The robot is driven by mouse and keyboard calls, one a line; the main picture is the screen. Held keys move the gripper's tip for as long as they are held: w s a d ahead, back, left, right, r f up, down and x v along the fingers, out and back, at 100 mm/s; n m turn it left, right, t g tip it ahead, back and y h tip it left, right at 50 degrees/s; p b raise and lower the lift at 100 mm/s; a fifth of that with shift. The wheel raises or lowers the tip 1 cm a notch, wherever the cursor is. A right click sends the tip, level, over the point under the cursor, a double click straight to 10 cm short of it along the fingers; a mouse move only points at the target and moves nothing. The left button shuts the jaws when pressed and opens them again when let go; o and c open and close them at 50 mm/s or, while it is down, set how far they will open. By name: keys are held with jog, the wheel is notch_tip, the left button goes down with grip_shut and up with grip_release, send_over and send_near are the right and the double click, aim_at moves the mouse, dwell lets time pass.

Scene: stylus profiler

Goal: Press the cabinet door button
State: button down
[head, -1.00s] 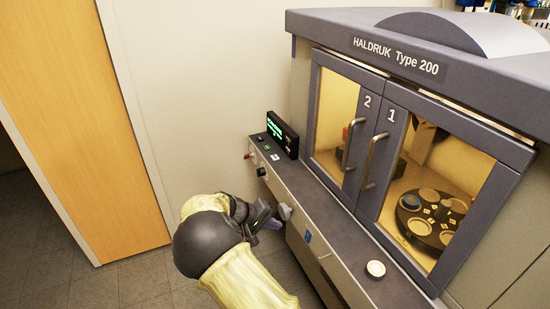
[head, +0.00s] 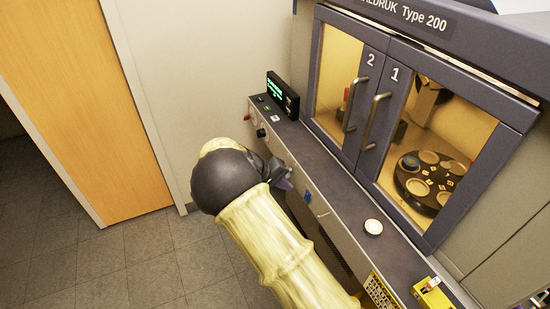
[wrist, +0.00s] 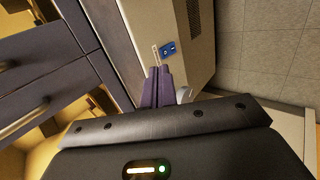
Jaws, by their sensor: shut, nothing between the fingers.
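The grey cabinet has two glazed doors, marked 2 (head: 340,85) and 1 (head: 440,135), both closed. A small blue button plate (head: 308,196) is on the front face below the ledge; it also shows in the wrist view (wrist: 168,49), just beyond my fingertips. My gripper (head: 287,182) is beside the front panel, left of the blue plate and partly hidden by my arm. In the wrist view its purple fingers (wrist: 158,84) are together and empty, pointing toward the plate. I cannot tell whether they touch the panel.
A display box (head: 283,95) stands at the ledge's far end, with small controls (head: 261,133) on the panel below. A white round dish (head: 373,227) lies on the ledge. A yellow box (head: 430,293) is at the near end. The floor (head: 130,260) on the left is clear.

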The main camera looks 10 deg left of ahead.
jog(key=s+d+r+m+g+y, duration=0.2)
jog(key=s+d+r, duration=0.1)
jog(key=d, duration=0.4)
jog(key=s+d+r+m+g+y, duration=0.1)
jog(key=s+d+r+y, duration=0.2)
jog(key=d, duration=0.4)
jog(key=s+d+r+m, duration=0.1)
jog(key=s+d+r, duration=0.1)
jog(key=s, duration=0.3)
jog(key=s+d+r+m+t+y+p, duration=0.1)
jog(key=s+d+r, duration=0.1)
jog(key=s+d, duration=0.2)
jog(key=s+d+r+m+y, duration=0.1)
jog(key=s+d+r, duration=0.1)
jog(key=s, duration=0.5)
jog(key=shift+d+r+p, duration=0.2)
jog(key=shift+d+p, duration=0.15)
jog(key=shift+d, duration=0.15)
